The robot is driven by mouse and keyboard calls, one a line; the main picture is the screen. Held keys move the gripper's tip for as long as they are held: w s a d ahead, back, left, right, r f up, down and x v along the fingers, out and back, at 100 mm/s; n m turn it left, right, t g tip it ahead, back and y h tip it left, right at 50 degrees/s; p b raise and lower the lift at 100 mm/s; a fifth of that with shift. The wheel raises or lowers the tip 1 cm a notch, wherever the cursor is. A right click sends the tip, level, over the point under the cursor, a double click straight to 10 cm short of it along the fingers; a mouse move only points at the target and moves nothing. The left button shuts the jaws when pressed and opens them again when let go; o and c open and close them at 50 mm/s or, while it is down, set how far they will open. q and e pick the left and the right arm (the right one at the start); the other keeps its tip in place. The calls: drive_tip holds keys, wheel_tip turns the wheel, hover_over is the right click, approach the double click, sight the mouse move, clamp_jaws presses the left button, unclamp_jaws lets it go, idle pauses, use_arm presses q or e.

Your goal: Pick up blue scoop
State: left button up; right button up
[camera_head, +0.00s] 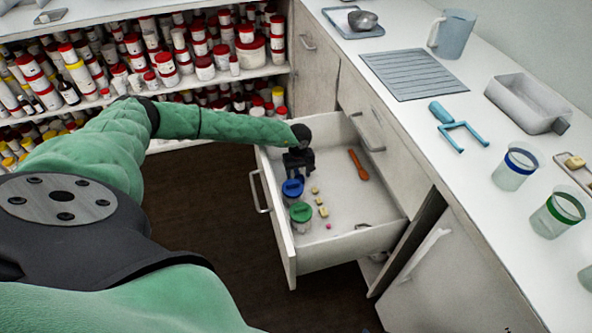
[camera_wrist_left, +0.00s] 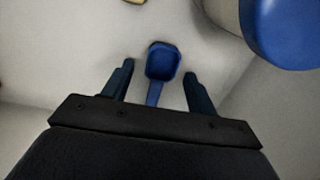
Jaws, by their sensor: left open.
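The blue scoop (camera_wrist_left: 163,62) lies on the pale drawer floor in the left wrist view. Its bowl faces up, and its handle runs back toward my gripper. My left gripper (camera_wrist_left: 158,73) is open, with one finger on each side of the scoop and visible gaps between. In the head view my left gripper (camera_head: 298,172) reaches down into the open drawer (camera_head: 345,233), near its back left side. The scoop cannot be made out there, hidden behind the gripper. My right gripper is not in view.
A blue-lidded jar (camera_head: 292,190) stands close to my left gripper, with a green-lidded jar (camera_head: 300,213) in front of it. An orange spoon (camera_head: 358,164) and several small yellow pieces lie in the drawer. The counter (camera_head: 425,115) borders the drawer on the right.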

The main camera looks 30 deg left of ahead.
use_arm(q)
drive_tip(key=shift+f, duration=0.1)
drive_tip(key=shift+c, duration=0.2)
drive_tip(key=c, duration=1)
